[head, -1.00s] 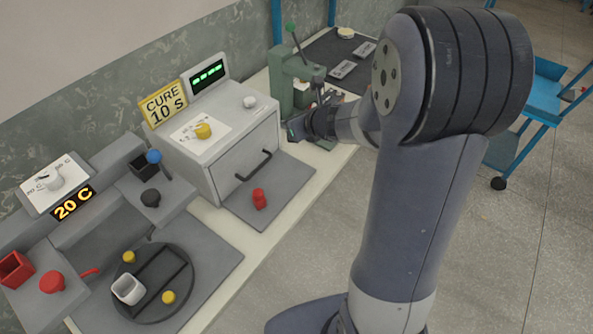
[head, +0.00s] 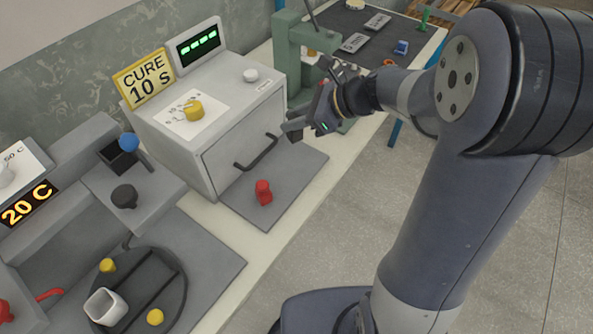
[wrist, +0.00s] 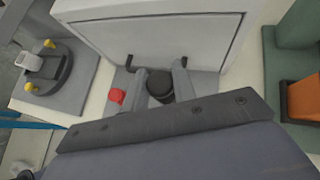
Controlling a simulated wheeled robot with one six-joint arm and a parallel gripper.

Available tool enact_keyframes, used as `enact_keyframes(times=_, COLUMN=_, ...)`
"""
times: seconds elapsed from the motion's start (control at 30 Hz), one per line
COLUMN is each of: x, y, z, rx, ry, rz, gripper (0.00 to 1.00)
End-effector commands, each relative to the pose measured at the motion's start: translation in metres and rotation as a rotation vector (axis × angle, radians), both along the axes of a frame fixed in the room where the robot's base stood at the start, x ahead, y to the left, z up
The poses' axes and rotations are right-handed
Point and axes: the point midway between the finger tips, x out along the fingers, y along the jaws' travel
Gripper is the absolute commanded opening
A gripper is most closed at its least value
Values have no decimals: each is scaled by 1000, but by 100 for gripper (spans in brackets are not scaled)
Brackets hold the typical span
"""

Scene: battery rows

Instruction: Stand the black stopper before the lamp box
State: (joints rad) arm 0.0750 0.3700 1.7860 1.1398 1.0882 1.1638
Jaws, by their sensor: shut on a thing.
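My gripper (head: 291,128) is in the air in front of the right part of the lamp box (head: 205,155), a pale grey box with a dark door handle. It is shut on the black stopper (wrist: 160,88), which shows between the two fingers (wrist: 160,76) in the wrist view. In the head view the stopper is mostly hidden by the fingers. The lamp box front also shows in the wrist view (wrist: 150,38). A grey mat (head: 290,178) lies before the box, below the gripper. Its right part is bare.
A red stopper (head: 263,192) stands on the mat, left of my gripper; it also shows in the wrist view (wrist: 117,96). A green press (head: 291,60) stands right of the box. A round dark turntable (head: 170,310) with a white cup (head: 105,306) is at lower left.

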Motion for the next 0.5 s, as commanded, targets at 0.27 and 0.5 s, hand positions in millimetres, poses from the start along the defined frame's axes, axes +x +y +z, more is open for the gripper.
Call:
enact_keyframes(times=0.27, x=-5, y=2, z=-45, rx=1, ry=5, rz=32, gripper=4)
enact_keyframes(times=0.5, x=-5, y=2, z=-71, rx=1, ry=2, rz=30, gripper=4)
